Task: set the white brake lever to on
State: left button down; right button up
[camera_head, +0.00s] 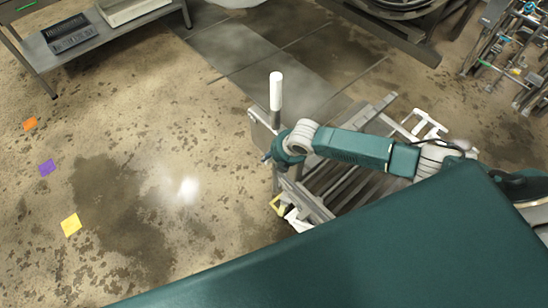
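The white brake lever (276,91) stands upright, a pale cylindrical handle at the near left corner of a grey metal cart frame (345,185). My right gripper (270,157) is just below the white handle, on the near side of the lever's post. The teal wrist covers most of the gripper, so I cannot see its fingers clearly or tell whether it touches the post. The lower part of the lever is partly hidden behind the wrist. My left gripper is not in view.
A grey bench (105,32) stands at the upper left. A dark round metal structure (400,8) is at the top, and a rack with pipes (510,50) is at the upper right. Orange, purple (47,168) and yellow floor markers lie left. The floor left of the cart is open.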

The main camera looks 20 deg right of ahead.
jog(key=v, duration=0.8)
jog(key=shift+c, duration=0.3)
